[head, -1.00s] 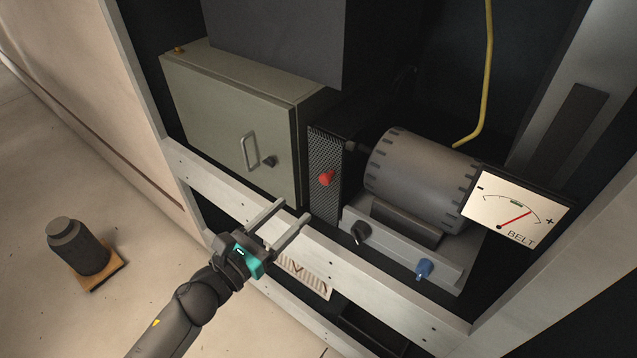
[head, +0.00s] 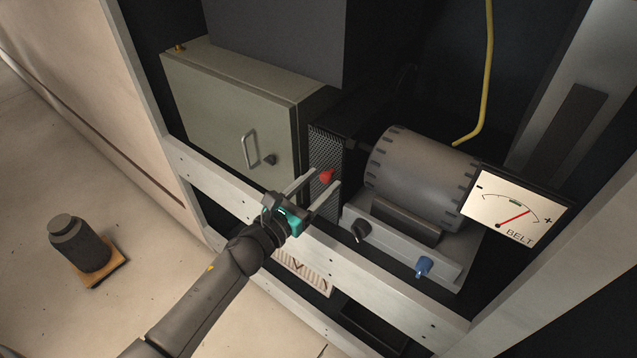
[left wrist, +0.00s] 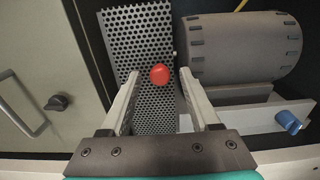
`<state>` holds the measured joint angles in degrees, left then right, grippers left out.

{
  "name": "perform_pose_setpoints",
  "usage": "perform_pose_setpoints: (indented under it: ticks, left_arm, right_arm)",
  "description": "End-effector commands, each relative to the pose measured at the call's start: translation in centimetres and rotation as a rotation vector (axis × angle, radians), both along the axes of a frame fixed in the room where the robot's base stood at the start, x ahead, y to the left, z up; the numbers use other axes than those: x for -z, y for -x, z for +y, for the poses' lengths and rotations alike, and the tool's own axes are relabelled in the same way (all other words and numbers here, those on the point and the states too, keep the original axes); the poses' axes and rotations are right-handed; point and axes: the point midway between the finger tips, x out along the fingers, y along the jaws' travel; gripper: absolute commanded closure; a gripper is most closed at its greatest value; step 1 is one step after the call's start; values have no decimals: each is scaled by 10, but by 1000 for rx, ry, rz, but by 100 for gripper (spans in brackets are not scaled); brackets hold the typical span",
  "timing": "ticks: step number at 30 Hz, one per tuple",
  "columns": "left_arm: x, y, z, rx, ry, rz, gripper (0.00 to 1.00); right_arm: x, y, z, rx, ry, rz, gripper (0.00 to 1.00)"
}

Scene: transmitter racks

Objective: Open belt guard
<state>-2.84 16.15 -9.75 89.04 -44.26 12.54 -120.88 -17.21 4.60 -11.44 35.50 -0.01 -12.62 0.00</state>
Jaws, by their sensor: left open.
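The belt guard (head: 324,152) is a dark perforated metal panel between the grey-green cabinet and the motor. It stands closed across its place, with a red knob (head: 327,175) on its front. My left gripper (head: 326,179) is open, its two fingers pointing at the guard, one on each side of the knob as seen from the head. In the left wrist view the red knob (left wrist: 159,74) appears between and just beyond the fingertips, in front of the perforated panel (left wrist: 140,35). I cannot tell whether the fingers touch it. My right gripper is not in view.
A grey-green cabinet (head: 225,110) with a handle stands left of the guard. The motor (head: 415,170), with black and blue knobs (head: 424,266) on its base, is to the right, beside a BELT gauge (head: 515,208). A pale frame rail (head: 375,280) crosses in front below.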

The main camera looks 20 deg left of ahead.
Motion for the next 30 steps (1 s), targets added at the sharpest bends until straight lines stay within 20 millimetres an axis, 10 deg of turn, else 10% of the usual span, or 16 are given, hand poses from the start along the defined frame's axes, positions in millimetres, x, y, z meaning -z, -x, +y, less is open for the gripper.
perform_pose_setpoints:
  ticks: [20, 30]
  left_arm:
    - [0, 0, 0, 0, 0, -1, 100]
    - [0, 0, 0, 0, 0, 0, 100]
  right_arm:
    - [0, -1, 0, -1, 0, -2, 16]
    - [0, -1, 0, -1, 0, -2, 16]
